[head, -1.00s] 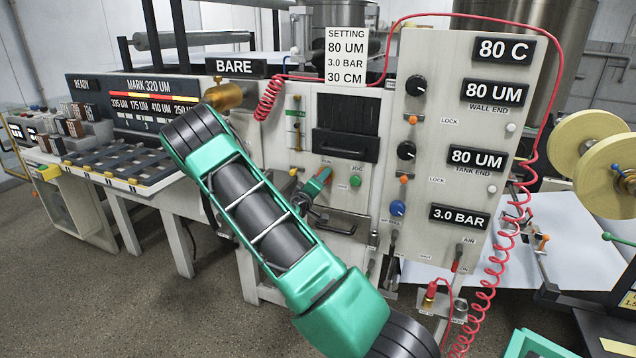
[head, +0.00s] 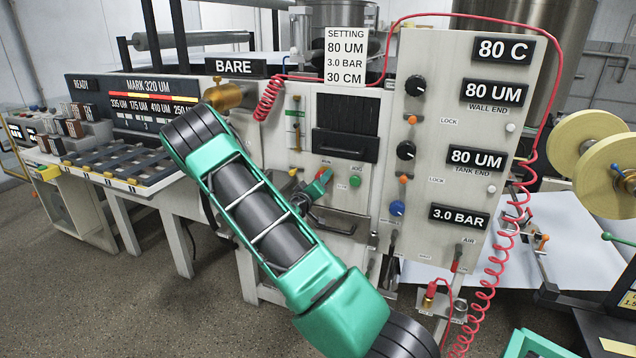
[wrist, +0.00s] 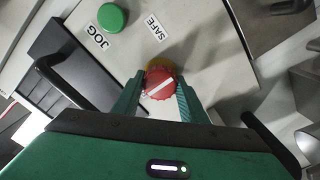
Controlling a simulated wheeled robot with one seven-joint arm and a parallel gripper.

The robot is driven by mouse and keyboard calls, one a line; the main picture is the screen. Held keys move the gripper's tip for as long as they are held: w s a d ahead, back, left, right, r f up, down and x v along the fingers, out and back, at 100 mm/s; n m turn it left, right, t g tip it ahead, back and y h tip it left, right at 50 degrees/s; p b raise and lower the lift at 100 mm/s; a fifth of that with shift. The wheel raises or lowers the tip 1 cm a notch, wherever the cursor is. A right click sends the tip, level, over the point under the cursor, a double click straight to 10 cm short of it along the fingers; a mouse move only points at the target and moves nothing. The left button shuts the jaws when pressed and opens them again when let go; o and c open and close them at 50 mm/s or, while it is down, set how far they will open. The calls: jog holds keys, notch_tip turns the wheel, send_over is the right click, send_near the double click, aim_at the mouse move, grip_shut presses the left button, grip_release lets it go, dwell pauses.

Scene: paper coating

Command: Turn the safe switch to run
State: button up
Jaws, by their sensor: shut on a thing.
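The safe switch is a red knob (wrist: 160,86) with a white line across its face and a yellow ring behind it. In the wrist view the line runs slantwise, from lower left to upper right. The SAFE label (wrist: 156,27) is above the knob in that view. My gripper (wrist: 161,92) has its two green fingers closed on either side of the red knob. In the head view my gripper (head: 319,186) is against the panel, below the black slotted box, and the knob is mostly hidden by it.
A green JOG button (wrist: 111,18) is close beside the knob; it also shows in the head view (head: 355,181). A dark bar handle (wrist: 60,80) sticks out nearby. A blue knob (head: 397,208) and a coiled red hose (head: 492,290) are to the right.

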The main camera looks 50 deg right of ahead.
jog(key=o, duration=1)
jog(key=shift+f, duration=0.25)
jog(key=shift+c, duration=0.2)
jog(key=shift+o, duration=0.5)
jog(key=shift+r, duration=0.1)
jog(key=v, duration=1)
jog(key=shift+a, duration=0.3)
jog(key=shift+s, duration=0.15)
